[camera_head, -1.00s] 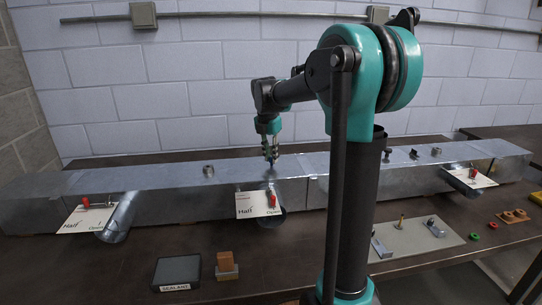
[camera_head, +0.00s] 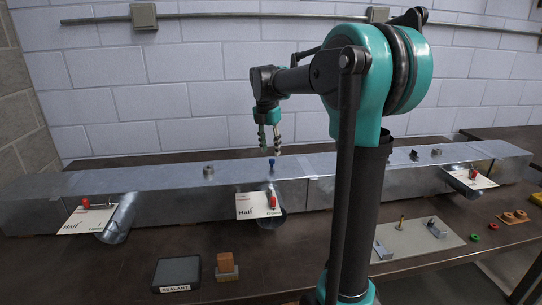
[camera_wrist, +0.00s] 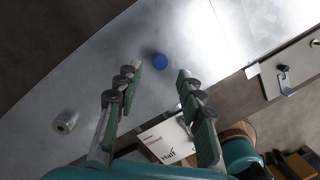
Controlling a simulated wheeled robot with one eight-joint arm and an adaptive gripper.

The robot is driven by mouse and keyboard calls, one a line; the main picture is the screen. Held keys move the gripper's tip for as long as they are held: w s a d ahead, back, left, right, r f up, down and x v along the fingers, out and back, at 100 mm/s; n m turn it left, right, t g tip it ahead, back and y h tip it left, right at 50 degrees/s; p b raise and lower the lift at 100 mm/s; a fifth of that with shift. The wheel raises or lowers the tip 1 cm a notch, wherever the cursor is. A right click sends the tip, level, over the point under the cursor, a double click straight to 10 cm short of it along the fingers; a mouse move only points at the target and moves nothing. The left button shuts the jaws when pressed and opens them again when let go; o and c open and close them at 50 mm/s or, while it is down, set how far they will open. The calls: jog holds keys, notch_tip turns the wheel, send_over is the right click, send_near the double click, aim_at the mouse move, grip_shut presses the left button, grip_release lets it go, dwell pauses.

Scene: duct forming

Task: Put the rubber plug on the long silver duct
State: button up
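The long silver duct (camera_head: 165,180) lies along the bench and fills much of the wrist view (camera_wrist: 190,40). A small blue piece (camera_head: 271,165), which looks like the rubber plug, stands upright on its top face near the middle. In the wrist view the piece (camera_wrist: 160,61) is a round blue top between and beyond the fingertips. My gripper (camera_head: 269,151) is above it, apart from it, pointing down. In the wrist view my gripper (camera_wrist: 158,77) is open with nothing between its fingers. Whether the piece sits in a hole is hidden.
A grey metal fitting (camera_head: 208,171) stands on the duct to the left; a dark fitting (camera_head: 414,154) stands to the right. White cards with red handles, one a "Half" card (camera_head: 258,205), are at the duct's front. A sealant box (camera_head: 178,273) lies on the bench.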

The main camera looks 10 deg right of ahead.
notch_tip(320, 180, up, 8)
jog(key=shift+s+a, duration=0.4)
jog(key=shift+s, duration=0.05)
